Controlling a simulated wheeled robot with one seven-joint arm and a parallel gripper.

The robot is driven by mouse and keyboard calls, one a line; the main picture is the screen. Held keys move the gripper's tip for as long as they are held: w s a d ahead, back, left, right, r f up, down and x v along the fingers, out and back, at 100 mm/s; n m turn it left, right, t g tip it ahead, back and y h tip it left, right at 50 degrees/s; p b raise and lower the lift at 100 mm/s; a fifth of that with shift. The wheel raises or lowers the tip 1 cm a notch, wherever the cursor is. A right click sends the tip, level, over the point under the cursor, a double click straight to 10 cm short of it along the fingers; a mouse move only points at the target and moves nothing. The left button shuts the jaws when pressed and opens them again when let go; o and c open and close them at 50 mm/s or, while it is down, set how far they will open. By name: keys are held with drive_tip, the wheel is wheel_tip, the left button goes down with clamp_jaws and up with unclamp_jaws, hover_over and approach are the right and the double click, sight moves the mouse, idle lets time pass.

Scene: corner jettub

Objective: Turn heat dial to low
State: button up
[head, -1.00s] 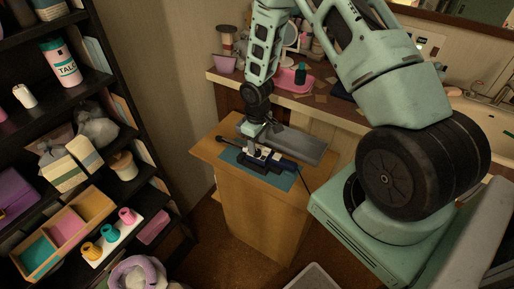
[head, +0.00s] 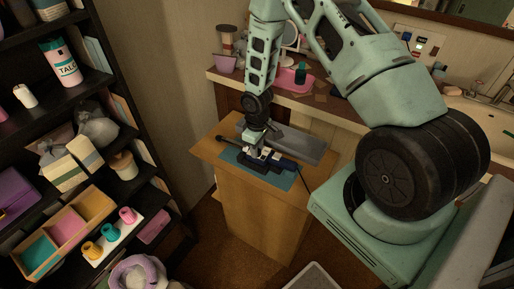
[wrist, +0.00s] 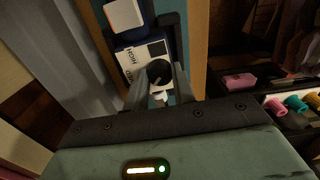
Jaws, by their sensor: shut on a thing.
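The heat dial (wrist: 158,71) is a round black knob on a white label plate with printing, of which "HIGH" is readable. The plate is on a dark blue device (head: 282,164) that lies on a blue mat (head: 287,181) on the wooden cabinet. My gripper (wrist: 157,88) is shut on the dial, with one finger on either side of it in the wrist view. In the head view my gripper (head: 252,149) points down at the device. The dial itself is too small to make out there. The lower part of the label is hidden by the fingers.
A grey slab (head: 295,146) lies behind the device on the wooden cabinet (head: 250,205). A black shelf (head: 125,185) with bottles, bags and spools stands at the left. A counter with a pink tray (head: 290,84) and a sink is behind.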

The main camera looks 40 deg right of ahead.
drive_tip(key=o, duration=1)
wheel_tip(320, 180, up, 18)
drive_tip(key=shift+f, duration=0.25)
idle(0.3)
